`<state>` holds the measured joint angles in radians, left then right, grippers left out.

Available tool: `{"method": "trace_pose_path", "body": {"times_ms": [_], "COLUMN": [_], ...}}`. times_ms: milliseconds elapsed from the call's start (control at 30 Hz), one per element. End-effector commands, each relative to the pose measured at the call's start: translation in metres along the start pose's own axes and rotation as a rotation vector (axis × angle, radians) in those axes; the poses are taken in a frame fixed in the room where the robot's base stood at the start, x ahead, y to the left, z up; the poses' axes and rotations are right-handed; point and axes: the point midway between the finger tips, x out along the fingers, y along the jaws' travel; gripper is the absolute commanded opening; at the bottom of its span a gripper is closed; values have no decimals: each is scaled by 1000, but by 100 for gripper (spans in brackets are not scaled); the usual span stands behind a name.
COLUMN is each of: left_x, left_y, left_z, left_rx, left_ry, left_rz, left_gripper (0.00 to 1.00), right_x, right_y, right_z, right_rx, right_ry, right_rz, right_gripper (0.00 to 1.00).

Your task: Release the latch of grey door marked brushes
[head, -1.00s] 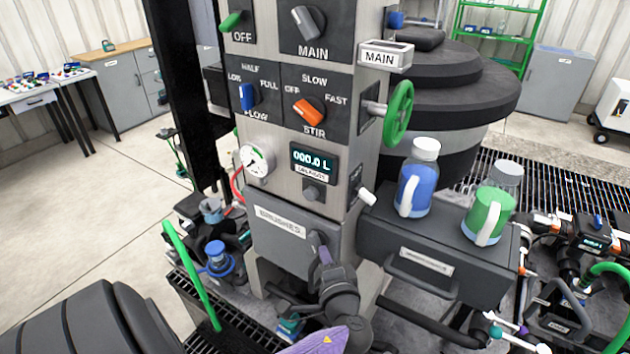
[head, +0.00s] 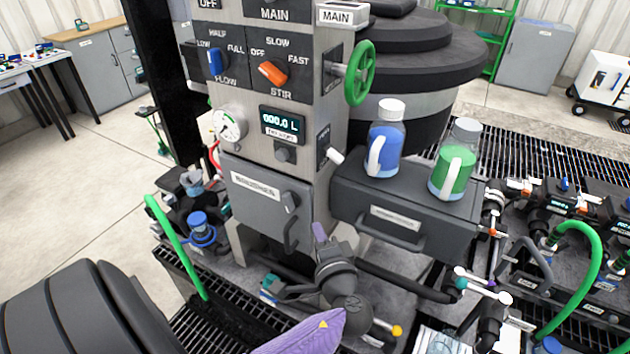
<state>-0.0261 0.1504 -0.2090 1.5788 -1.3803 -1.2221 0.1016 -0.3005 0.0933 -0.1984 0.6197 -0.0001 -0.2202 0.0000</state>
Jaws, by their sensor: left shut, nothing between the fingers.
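The grey door marked BRUSHES (head: 255,208) is low on the front of the grey column and looks closed against it. Its small dark latch knob (head: 290,202) sits near the right edge, close to upright and slightly tilted, with nothing touching it. A dark bar handle (head: 291,237) is below the latch. My left gripper (head: 319,232) is shut and empty, its purple fingertips just right of the handle and below and right of the latch, apart from the latch. Whether the fingertips touch the handle is unclear. My right gripper is out of view.
Right of the door a dark drawer box (head: 350,200) juts out, carrying a blue bottle (head: 384,145) and a green bottle (head: 453,168). A green hand wheel (head: 359,73) is above.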

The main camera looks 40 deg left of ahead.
Motion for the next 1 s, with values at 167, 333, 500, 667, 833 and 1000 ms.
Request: {"method": "trace_pose_path", "body": {"times_ms": [167, 333, 500, 667, 833, 1000], "left_x": [-33, -50, -54, -53, -53, -54], "left_y": [-3, -6, -6, -6, -5, 84], "left_z": [0, 0, 0, 0, 0, 4], "left_rx": [-2, -1, 0, 0, 1, 90], "left_ry": [0, 0, -1, 0, 0, 75], "left_rz": [4, 1, 1, 1, 3, 195], "left_gripper": [0, 0, 0, 0, 0, 0], "right_x": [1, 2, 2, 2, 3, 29], "right_y": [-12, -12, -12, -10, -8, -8], "right_z": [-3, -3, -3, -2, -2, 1], "right_rx": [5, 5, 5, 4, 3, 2], "right_ry": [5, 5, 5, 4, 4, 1], "right_rz": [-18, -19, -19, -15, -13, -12], "right_gripper": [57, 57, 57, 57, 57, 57]}}
